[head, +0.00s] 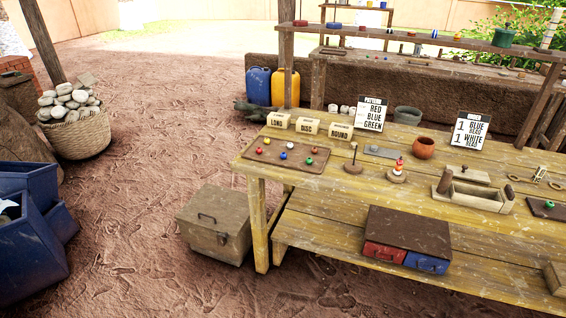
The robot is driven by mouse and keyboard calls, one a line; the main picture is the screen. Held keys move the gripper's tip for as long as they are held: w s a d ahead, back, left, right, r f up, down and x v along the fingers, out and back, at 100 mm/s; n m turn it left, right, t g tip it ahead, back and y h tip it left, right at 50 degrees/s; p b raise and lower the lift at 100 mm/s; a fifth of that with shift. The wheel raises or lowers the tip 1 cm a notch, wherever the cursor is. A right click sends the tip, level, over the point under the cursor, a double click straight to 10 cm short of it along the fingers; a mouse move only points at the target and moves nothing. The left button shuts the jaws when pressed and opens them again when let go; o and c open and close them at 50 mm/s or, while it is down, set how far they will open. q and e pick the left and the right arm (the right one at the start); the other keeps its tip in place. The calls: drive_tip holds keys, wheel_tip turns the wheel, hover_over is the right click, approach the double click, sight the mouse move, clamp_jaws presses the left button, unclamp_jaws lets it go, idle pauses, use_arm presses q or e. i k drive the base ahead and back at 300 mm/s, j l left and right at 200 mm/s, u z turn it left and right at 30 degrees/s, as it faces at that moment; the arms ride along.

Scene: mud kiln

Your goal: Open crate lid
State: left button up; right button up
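A grey-brown wooden crate (205,240) stands on the ground at the left end of the workbench, close to the bench leg. Its flat lid (222,203) lies shut on top. The crate's inside is hidden. Neither of my grippers shows in the head view.
The wooden workbench (470,275) fills the right side, bearing a bead tray (270,158), labelled blocks, signs and a clay pot (424,148). Blue bins (30,240) stand at the left edge, with a stone-filled basket (75,132) behind. Bare ground lies between bins and crate.

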sight(218, 210)
drive_tip(key=i+j, duration=0.25)
drive_tip(key=j, duration=0.15)
drive_tip(key=i+j, duration=0.55)
drive_tip(key=j, duration=0.25)
